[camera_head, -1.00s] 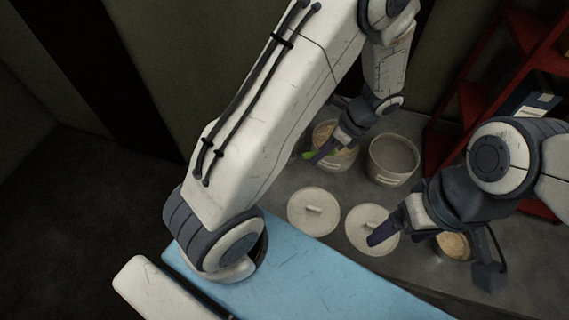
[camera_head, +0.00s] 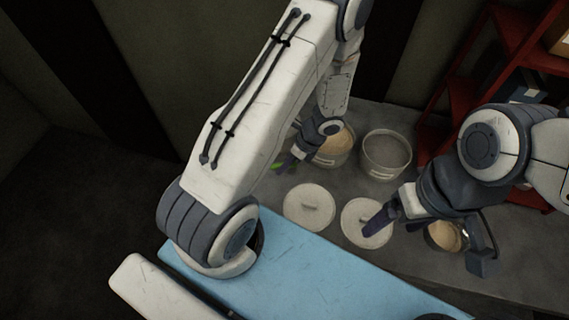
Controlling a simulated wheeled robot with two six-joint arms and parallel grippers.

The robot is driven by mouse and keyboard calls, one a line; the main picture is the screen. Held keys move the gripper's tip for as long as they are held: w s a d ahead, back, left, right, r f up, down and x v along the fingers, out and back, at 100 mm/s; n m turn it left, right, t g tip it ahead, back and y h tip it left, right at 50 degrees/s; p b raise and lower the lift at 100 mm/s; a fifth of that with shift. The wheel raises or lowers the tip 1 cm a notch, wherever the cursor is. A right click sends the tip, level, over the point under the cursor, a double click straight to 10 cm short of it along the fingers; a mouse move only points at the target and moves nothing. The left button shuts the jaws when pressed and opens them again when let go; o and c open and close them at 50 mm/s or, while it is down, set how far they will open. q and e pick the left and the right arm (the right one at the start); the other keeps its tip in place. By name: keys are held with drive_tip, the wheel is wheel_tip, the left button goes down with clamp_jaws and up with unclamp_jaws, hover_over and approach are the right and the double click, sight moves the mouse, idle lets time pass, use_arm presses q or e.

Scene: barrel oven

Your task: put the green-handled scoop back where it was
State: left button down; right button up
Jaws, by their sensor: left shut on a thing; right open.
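My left gripper (camera_head: 290,160) is shut on the green-handled scoop (camera_head: 276,167). Only a bit of its green handle shows beside the fingers; the rest is hidden by my gripper and arm. They are just left of a tub with tan contents (camera_head: 336,147). My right gripper (camera_head: 377,224) is open and empty, above a round pale lid (camera_head: 353,233) on the grey surface.
A tub with grey contents (camera_head: 386,155) stands right of the tan one. A second round lid (camera_head: 309,208) lies in front. A small bowl with tan contents (camera_head: 443,237) sits near my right arm. A red shelf (camera_head: 455,90) stands at the right.

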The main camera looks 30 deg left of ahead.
use_arm(q)
drive_tip(key=shift+f, duration=0.15)
drive_tip(key=c, duration=0.7)
unclamp_jaws()
